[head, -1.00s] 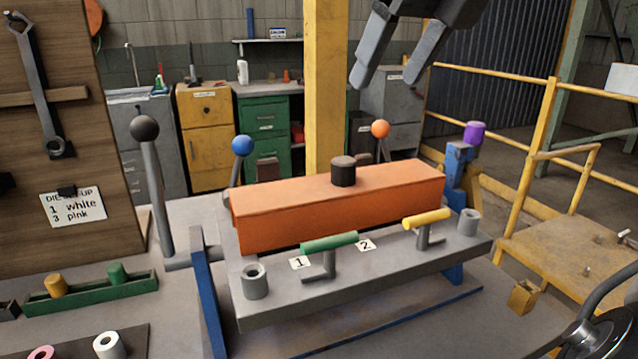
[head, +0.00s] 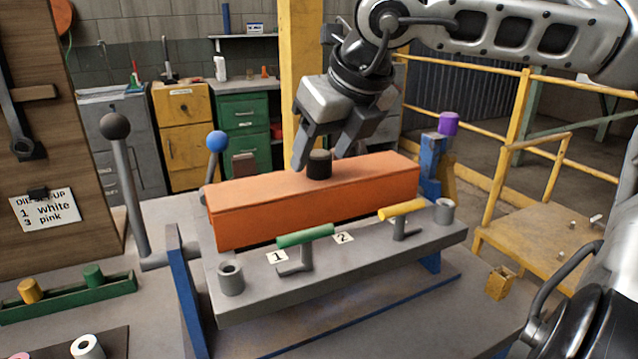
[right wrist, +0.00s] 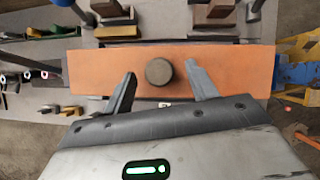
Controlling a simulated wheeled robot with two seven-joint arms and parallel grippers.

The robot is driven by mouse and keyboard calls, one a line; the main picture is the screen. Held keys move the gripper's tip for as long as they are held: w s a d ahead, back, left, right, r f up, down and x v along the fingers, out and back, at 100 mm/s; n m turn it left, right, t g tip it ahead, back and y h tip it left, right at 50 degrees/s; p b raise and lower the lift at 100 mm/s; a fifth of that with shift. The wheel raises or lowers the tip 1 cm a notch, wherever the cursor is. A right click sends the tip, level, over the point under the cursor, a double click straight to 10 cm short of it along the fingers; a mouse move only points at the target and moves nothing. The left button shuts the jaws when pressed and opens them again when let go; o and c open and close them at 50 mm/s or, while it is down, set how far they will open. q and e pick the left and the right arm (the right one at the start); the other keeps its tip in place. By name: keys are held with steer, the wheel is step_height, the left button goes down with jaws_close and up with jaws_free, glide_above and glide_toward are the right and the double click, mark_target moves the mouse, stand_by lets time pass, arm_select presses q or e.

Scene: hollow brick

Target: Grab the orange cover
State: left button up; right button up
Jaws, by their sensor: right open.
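The orange cover (head: 270,200) is a long box-shaped block lying across the grey fixture, with a dark round knob (head: 319,165) on top. My right gripper (head: 316,166) is open just above the cover, with its fingers on either side of the knob in the head view. In the right wrist view the open gripper (right wrist: 160,82) has one finger to each side of the knob (right wrist: 159,71), with gaps between; the cover (right wrist: 100,72) spans the picture below it. Whether the fingertips touch the cover I cannot tell. My left gripper is not in view.
A green handle (head: 305,235) and a yellow handle (head: 402,209) stand in front of the cover on the grey fixture (head: 330,275). A lever with a black ball (head: 115,126) rises at left, a blue ball (head: 217,141) behind, and a purple-topped post (head: 448,123) at right.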

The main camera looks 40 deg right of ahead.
steer(key=shift+w+f, duration=0.25)
steer(key=shift+f, duration=0.2)
jaws_close()
steer(key=shift+r, duration=0.1)
